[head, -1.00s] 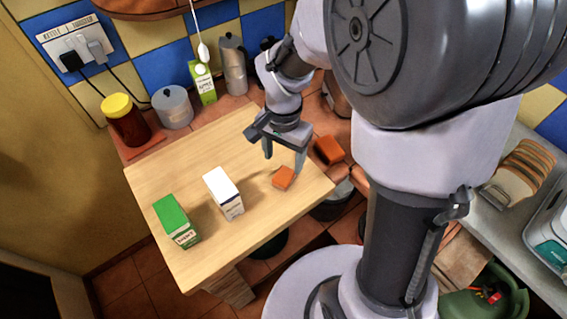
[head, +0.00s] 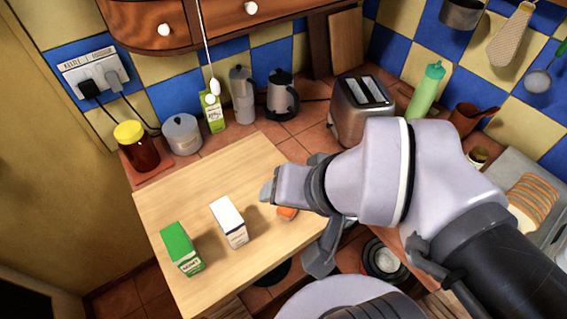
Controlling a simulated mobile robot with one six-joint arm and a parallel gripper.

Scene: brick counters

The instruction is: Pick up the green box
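The green box (head: 181,249) is a small carton with a green top and a white lower part with lettering. It stands upright near the front left of the wooden board in the head view. A white carton (head: 229,222) stands to its right, a short gap away. My gripper (head: 320,256) shows only in part, behind and below my wrist, over the board's right edge. It is well to the right of the green box and not touching it. My arm hides much of the gripper, so its opening is unclear.
The wooden board (head: 205,187) is clear behind the cartons. A yellow-lidded jar (head: 136,147), a grey pot (head: 182,134), a green-and-white carton (head: 213,112) and a toaster (head: 361,108) stand behind.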

